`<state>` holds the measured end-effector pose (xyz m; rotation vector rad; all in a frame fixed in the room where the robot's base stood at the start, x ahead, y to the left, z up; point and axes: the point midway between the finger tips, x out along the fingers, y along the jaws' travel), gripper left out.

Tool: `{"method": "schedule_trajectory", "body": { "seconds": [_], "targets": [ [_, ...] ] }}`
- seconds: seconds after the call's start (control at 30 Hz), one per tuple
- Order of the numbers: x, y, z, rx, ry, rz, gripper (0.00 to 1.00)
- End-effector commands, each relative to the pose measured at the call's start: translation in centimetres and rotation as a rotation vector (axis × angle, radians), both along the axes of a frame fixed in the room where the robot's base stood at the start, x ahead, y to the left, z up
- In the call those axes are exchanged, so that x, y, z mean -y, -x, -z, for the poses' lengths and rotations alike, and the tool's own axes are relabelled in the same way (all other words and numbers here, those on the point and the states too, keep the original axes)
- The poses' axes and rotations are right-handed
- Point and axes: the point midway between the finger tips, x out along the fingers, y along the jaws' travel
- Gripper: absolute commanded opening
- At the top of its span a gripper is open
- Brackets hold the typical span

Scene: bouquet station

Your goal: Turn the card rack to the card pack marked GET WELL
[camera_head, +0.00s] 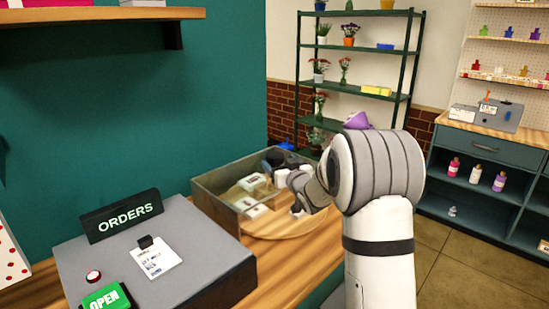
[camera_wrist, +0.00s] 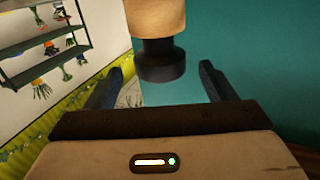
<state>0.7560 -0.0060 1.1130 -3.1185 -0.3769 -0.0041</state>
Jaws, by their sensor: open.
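A low glass-sided, wood-edged case (camera_head: 215,207) stands on the counter with several small white card packs (camera_head: 252,181) inside. A round wooden base (camera_head: 300,226) shows at its right side. No pack's lettering is readable, so I cannot tell which is GET WELL. My gripper (camera_head: 297,204) is at the case's right side, partly hidden by my arm. In the wrist view my gripper (camera_wrist: 161,72) is open, its fingers apart on either side of a tan post with a dark round end (camera_wrist: 160,62). I cannot tell whether either finger touches it.
A grey ORDERS box (camera_head: 185,255) with a paper slip, a red button and a green OPEN sign stands at the front left. A teal wall (camera_head: 130,110) rises behind the counter. A plant shelf (camera_head: 350,88) and a drawer cabinet (camera_head: 487,150) stand farther back.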

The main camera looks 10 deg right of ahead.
Motion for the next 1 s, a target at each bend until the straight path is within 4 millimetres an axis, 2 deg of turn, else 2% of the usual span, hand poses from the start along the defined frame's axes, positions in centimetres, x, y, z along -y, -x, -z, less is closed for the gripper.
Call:
{"method": "schedule_trajectory", "body": {
  "seconds": [0.2, 0.4, 0.73, 1.0],
  "targets": [
    [-0.9, -3.6, -0.2, -0.002, 0.000, 0.001, 0.77],
    [-1.3, -5.7, -0.1, -0.002, 0.000, 0.002, 0.77],
    [-1.4, -6.1, 0.0, -0.002, 0.000, 0.004, 0.77],
    [-1.3, -6.1, 0.0, -0.002, 0.000, 0.004, 0.56]
  ]
}}
